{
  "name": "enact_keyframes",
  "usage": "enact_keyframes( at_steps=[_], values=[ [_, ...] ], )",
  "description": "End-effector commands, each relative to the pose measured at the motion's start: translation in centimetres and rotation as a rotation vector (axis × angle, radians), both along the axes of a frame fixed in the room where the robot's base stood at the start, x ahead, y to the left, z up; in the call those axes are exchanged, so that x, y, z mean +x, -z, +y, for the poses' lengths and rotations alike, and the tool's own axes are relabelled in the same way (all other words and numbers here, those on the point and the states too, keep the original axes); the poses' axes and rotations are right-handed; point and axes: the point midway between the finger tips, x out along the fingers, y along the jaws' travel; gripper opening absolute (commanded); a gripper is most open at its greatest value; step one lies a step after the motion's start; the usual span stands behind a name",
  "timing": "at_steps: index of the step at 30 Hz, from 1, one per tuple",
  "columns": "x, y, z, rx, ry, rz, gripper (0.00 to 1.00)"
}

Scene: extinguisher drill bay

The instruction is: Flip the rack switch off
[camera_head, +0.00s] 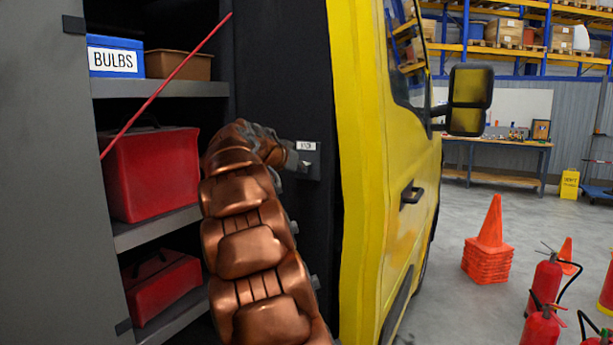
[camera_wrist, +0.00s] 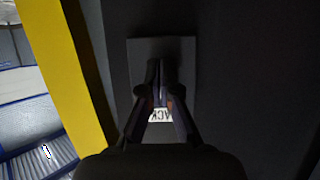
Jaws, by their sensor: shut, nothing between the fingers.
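The switch plate (camera_head: 311,168) is a small grey panel on the dark wall beside the van's shelves, with a white label (camera_head: 306,146) along its top. In the wrist view the plate (camera_wrist: 186,52) is straight ahead, and its label (camera_wrist: 160,115) shows upside down, partly covered by my fingers. My gripper (camera_wrist: 160,64) is shut and empty, its fingertips in front of the plate. Whether they touch it I cannot tell. The switch lever is hidden behind the fingers, so its position cannot be seen. In the head view my arm hides most of the gripper.
Shelves at left hold a blue BULBS bin (camera_head: 116,56), a brown bin (camera_head: 178,65) and red cases (camera_head: 150,172). A thin red bar (camera_head: 165,83) slants across them. The yellow van door (camera_head: 362,150) stands close right of the plate. Cones (camera_head: 488,250) and extinguishers (camera_head: 543,290) stand farther right.

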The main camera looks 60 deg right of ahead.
Motion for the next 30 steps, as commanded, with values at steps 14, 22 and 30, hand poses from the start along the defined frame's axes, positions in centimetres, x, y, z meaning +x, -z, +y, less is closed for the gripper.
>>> enact_keyframes(
  at_steps=[14, 22, 30],
  values=[
    [0.4, -0.3, 0.3, -0.011, -0.008, -0.001, 0.00],
    [0.4, -1.4, 0.2, -0.012, -0.008, 0.000, 0.00],
    [0.3, -1.7, 0.2, -0.014, -0.007, -0.001, 0.00]
  ],
)
